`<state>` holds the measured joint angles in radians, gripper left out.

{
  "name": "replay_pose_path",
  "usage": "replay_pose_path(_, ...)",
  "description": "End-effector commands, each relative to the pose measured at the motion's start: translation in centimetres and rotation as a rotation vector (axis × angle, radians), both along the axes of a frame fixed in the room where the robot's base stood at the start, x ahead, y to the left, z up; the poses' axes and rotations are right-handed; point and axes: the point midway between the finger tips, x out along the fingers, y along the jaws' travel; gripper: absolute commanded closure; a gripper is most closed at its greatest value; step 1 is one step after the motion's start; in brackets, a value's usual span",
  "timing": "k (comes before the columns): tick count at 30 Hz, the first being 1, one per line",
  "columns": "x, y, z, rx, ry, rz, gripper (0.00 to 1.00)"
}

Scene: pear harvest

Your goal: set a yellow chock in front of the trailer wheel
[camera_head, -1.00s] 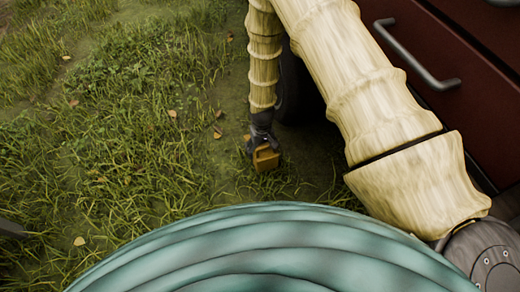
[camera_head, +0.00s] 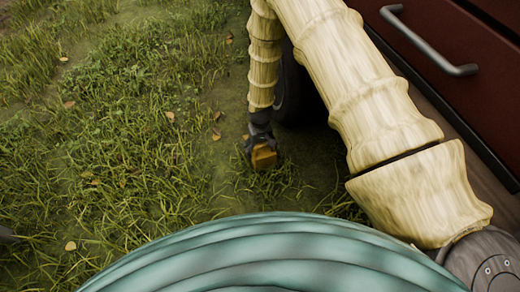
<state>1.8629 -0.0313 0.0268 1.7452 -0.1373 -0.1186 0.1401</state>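My gripper (camera_head: 260,143) is small in the picture, at the lower end of my sleeved arm, pointing down close to the grass. A yellow chock (camera_head: 264,157) sits at its fingers, which appear shut on it; the upper part of the chock is hidden by the gripper. The chock is at grass height, and I cannot tell whether it touches the ground. The dark trailer wheel (camera_head: 289,90) shows behind and to the right of the gripper, mostly hidden by my arm. The chock is apart from it in the picture, on the near side.
The dark red trailer side (camera_head: 440,95) with a grey handle (camera_head: 425,45) fills the upper right. Grass with scattered fallen leaves covers the left and is open. A teal rounded surface of my own body fills the bottom.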

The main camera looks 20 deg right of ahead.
Motion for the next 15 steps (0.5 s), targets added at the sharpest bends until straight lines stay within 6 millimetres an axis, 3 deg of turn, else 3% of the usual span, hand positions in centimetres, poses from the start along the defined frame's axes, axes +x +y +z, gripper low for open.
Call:
replay_pose_path(7,0.04,0.0,-0.14,0.0,-0.001,0.0,0.63)
replay_pose_path(8,0.01,0.0,-0.21,0.0,0.0,0.0,0.18)
replay_pose_path(11,0.0,0.0,-0.19,0.0,0.0,0.0,0.0)
replay_pose_path(15,-0.01,0.0,-0.19,0.0,0.0,0.0,0.0)
